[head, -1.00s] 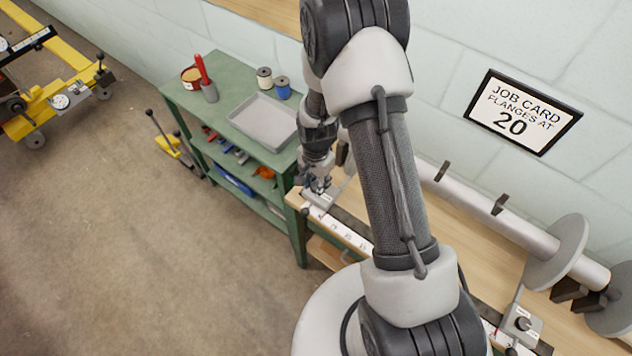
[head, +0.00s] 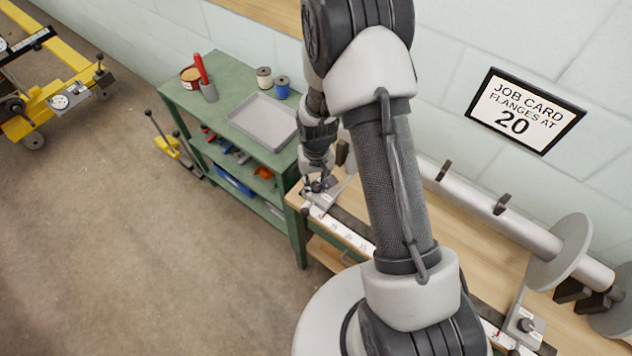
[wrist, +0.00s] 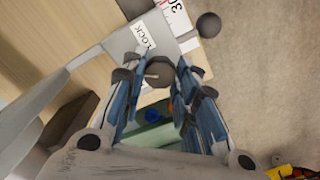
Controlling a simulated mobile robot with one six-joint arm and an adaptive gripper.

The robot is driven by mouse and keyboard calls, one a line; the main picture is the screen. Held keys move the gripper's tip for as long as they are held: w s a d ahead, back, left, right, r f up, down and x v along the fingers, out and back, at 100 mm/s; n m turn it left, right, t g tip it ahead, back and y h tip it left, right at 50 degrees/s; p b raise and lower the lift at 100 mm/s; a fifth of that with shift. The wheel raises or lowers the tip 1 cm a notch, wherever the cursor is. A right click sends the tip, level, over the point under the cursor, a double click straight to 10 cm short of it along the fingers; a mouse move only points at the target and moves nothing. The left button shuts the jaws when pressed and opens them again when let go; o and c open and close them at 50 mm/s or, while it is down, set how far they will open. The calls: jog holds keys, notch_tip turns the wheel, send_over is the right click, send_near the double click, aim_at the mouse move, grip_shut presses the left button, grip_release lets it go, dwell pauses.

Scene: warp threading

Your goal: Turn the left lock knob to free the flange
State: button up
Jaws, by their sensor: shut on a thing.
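The left lock knob (wrist: 158,76) is dark and round with a pale pointer line, and sits between my fingertips in the wrist view. My gripper (wrist: 160,82) is shut on it, with one blue-padded finger on each side. The grey flange block (wrist: 184,38) carries a white LOCK label (wrist: 146,36) beside the knob. A dark ball handle (wrist: 208,24) sticks out from the block. In the head view my gripper (head: 318,184) is at the left end of the bench, over the flange block (head: 322,201), which it partly hides.
A white number scale (head: 345,232) runs along the bench front. A second lock block (head: 525,325) sits at the right. A roller with discs (head: 490,212) lies behind. The green cart (head: 215,115) with a grey tray (head: 263,121) stands close to the left. A job card (head: 525,110) reads flanges at 20.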

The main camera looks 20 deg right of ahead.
aim_at(316, 185)
jog(key=n, duration=0.5)
jog(key=shift+n, duration=0.4)
dwell(0.4)
jog(key=o, duration=1.1)
jog(key=shift+r, duration=0.1)
notch_tip(316, 185, up, 12)
jog(key=shift+f, duration=0.1)
